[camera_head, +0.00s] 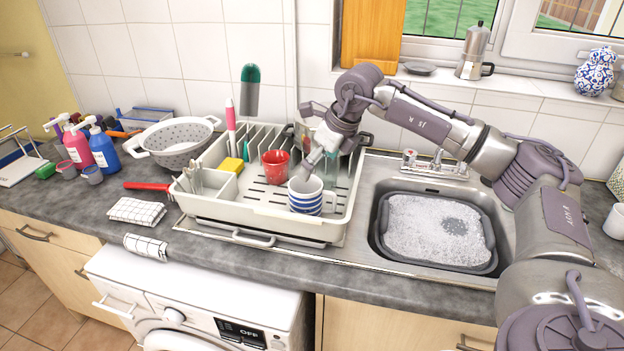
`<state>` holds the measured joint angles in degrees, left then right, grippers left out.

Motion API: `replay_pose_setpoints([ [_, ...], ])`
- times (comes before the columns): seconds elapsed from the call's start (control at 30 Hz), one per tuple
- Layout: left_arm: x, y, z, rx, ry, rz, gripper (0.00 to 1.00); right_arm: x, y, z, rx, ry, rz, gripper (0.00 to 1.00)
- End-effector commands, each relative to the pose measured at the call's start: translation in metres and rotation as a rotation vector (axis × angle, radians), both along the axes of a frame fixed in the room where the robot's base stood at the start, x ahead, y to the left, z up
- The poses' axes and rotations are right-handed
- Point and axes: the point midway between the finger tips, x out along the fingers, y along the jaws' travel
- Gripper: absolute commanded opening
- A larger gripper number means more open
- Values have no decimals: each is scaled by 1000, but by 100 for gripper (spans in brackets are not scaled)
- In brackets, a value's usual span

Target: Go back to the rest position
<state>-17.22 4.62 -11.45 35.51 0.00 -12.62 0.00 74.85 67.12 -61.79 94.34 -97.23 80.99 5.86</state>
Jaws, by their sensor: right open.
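My right gripper (314,164) reaches in from the right side over the dish rack (262,219). It is open, with its fingertips just above the blue-and-white striped mug (306,198). I cannot tell whether the fingertips touch the mug's rim. The mug stands upright in the front right part of the rack. A red cup (276,168) stands in the rack to the left of the mug. My left gripper is not in view.
The sink (440,232), with a tub of suds, lies right of the rack below the faucet (434,164). A colander (178,141), bottles (103,150) and folded cloths (137,211) are on the left counter. A moka pot (474,52) stands on the windowsill.

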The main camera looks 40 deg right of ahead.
Motion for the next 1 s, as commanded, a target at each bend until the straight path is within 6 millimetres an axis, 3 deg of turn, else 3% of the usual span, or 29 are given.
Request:
replay_pose_setpoints([
  [0.63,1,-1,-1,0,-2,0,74,-3,-1,7,0,0,1,100],
  [0.73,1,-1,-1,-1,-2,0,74,-2,9,3,21,-4,18,100],
  [0.87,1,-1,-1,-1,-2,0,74,4,60,-9,140,-38,98,100],
  [1.0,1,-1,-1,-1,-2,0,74,2,160,-20,427,-99,217,100],
])
